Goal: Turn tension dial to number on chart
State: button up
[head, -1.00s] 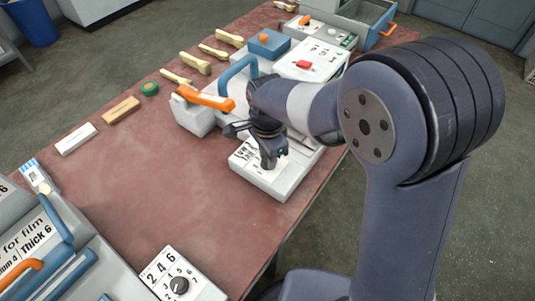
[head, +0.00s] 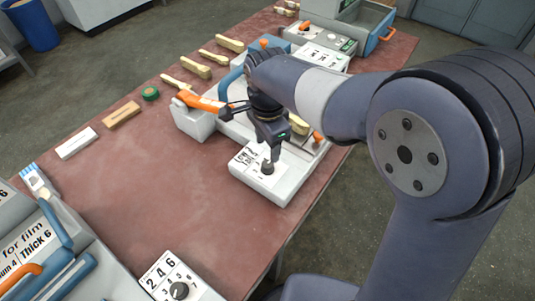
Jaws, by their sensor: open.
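My gripper (head: 268,158) is open and points down just above a dark knob (head: 267,168) on a white box (head: 283,190) at the table's front edge. They look close; I cannot tell whether they touch. Black print beside the knob is partly hidden and too small to read. A second dark dial (head: 179,290) sits on a white panel (head: 205,293) at the bottom, beside large numbers 2, 4, 6.
An orange handle (head: 200,101) and a blue frame stand behind the white box. The red tabletop (head: 150,180) is clear at centre-left.

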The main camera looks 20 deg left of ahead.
aim_at(267, 163)
notch_tip(267, 163, up, 4)
dwell(0.5)
notch_tip(267, 163, down, 11)
jog(key=shift+r, duration=0.1)
dwell(0.4)
